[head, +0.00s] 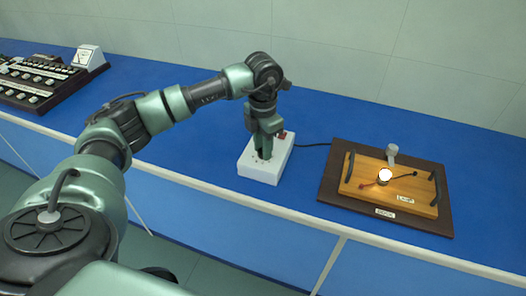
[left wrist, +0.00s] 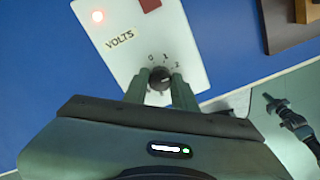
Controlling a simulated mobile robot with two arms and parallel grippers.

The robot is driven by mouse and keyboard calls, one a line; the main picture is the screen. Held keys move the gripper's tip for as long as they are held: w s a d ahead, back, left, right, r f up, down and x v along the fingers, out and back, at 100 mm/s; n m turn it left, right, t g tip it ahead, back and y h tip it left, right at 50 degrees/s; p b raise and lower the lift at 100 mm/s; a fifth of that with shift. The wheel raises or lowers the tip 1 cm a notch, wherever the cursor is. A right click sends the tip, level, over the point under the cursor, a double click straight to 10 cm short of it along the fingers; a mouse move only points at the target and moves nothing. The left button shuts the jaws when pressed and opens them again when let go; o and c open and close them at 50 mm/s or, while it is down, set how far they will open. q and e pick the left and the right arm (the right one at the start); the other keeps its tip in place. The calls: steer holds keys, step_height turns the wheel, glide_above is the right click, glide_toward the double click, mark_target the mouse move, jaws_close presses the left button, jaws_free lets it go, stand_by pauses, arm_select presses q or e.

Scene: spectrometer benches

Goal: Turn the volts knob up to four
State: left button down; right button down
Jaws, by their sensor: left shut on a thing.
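The volts box is a white block (head: 258,173) on the blue bench in the head view. In the left wrist view its white top (left wrist: 184,42) bears the label VOLTS (left wrist: 120,36) and the marks 0, 1 and 2. My left gripper (head: 264,152) points down over the box. In the left wrist view its fingers are shut on the dark volts knob (left wrist: 159,78), one on each side. The fingers and palm hide the rest of the scale, and I cannot read the knob's pointer. What looks like my right gripper (left wrist: 272,103) is small at the right edge, over the floor.
A brown base (head: 333,184) at the right carries a wooden board with a bright lamp (head: 384,175). A dark panel of knobs (head: 40,80) stands at far left. Bench between is clear.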

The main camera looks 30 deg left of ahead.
arm_select(q)
steer(key=m+b, duration=0.1)
steer(key=m, duration=0.2)
steer(key=shift+f+m+b, duration=0.1)
steer(key=shift+m+b, duration=0.25)
steer(key=shift+m, duration=0.05)
steer(key=m+b, duration=0.1)
steer(key=m, duration=0.2)
steer(key=shift+m+b, duration=0.3)
steer(key=m+b, duration=0.1)
steer(key=m, duration=0.2)
steer(key=shift+r+m+b, duration=0.2)
steer(key=shift+m+b, duration=0.3)
steer(key=shift+m, duration=1.1)
steer(key=c, duration=1.1)
jaws_free()
